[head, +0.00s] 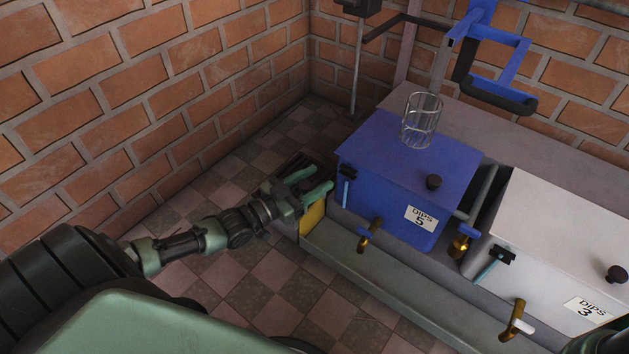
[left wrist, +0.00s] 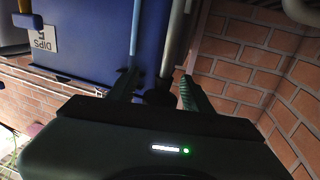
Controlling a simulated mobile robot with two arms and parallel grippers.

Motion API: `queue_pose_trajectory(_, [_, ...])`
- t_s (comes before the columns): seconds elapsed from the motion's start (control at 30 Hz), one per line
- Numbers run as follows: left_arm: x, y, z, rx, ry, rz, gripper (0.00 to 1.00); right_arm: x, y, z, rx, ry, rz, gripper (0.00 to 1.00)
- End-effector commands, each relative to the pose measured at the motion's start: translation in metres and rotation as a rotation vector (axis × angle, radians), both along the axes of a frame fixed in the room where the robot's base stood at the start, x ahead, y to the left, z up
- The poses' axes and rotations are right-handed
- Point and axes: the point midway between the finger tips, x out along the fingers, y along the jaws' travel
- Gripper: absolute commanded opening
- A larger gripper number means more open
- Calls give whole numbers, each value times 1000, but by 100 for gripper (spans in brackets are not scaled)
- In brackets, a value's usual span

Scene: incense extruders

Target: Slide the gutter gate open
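The gutter (head: 362,278) is a long grey trough along the front of the boxes. At its left end stands a yellow plate (head: 312,217), which looks like the gutter gate; my left gripper partly hides it. My left gripper (head: 317,180) is open just above and behind this plate, beside the blue box. In the left wrist view the open fingers (left wrist: 158,88) stand on either side of a dark rounded piece (left wrist: 157,93); I cannot tell whether they touch it. My right gripper does not show.
The blue box (head: 400,175) marked "DIPS 5" has a brass tap (head: 370,236) in front and a wire basket (head: 421,120) on its lid. A white box (head: 560,235) marked "DIPS 3" stands to the right. Brick walls (head: 150,90) close the corner; checkered floor (head: 255,290) is free in front.

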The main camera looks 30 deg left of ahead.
Motion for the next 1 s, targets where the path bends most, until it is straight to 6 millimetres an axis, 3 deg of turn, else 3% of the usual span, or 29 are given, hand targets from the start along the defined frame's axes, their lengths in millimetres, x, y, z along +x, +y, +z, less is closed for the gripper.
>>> queue_pose_trajectory(0.03, [0, 0, 0, 0, 0, 0, 35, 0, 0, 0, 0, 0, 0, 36])
queue_pose_trajectory(0.17, [0, 0, 0, 0, 0, 0, 0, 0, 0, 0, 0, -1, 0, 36])
queue_pose_trajectory(1.0, [0, 0, -1, 0, 1, 0, 0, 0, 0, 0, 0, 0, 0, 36])
